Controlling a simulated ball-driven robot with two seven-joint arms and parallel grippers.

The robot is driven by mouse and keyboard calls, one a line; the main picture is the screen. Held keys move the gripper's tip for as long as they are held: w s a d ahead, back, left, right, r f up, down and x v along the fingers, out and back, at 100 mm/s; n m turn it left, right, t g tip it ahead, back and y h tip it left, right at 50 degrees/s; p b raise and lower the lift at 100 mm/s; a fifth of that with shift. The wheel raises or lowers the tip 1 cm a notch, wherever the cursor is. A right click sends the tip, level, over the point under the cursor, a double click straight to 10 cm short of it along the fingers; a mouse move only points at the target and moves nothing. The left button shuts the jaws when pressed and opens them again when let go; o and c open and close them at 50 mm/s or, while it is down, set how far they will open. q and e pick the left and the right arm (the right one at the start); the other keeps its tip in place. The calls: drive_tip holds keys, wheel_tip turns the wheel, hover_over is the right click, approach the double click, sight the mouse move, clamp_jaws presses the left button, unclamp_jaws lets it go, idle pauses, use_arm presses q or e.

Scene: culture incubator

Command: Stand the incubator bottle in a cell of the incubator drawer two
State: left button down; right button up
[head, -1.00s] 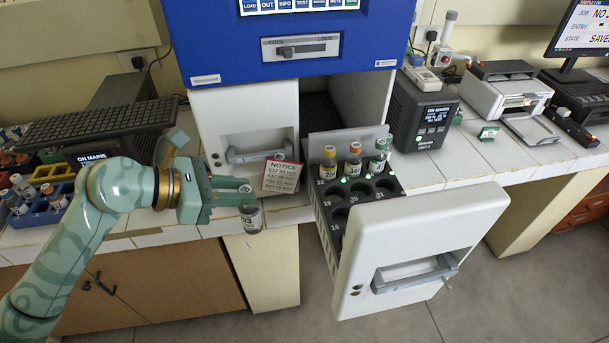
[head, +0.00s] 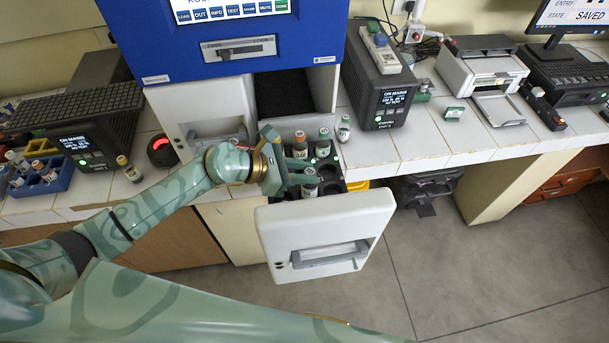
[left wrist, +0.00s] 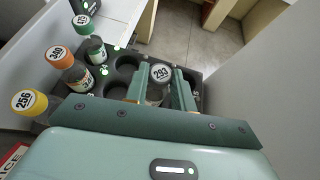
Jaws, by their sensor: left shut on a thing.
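My left gripper (head: 303,181) is shut on the incubator bottle (head: 309,190), a small dark bottle with a white cap marked 293. The left wrist view shows its cap (left wrist: 160,73) between the two fingers. The bottle is upright over the black cell rack (left wrist: 123,68) of the pulled-out drawer (head: 328,222). I cannot tell whether its base is inside a cell. A row of bottles stands in the rack: yellow cap (left wrist: 30,102), orange cap (left wrist: 62,58) and green cap (left wrist: 82,24). Several open cells show beside them. My right gripper is out of view.
The blue incubator housing (head: 225,45) rises behind the drawer. The drawer's white front wall bounds the rack on the near side.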

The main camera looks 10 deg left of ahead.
use_arm(q)
drive_tip(key=shift+f, duration=0.8)
drive_tip(key=shift+f, duration=0.2)
drive_tip(key=c, duration=1.2)
unclamp_jaws()
drive_tip(key=shift+o, duration=0.2)
drive_tip(key=shift+r, duration=0.15)
drive_tip(key=b+v, duration=0.1)
drive_tip(key=v, duration=1.1)
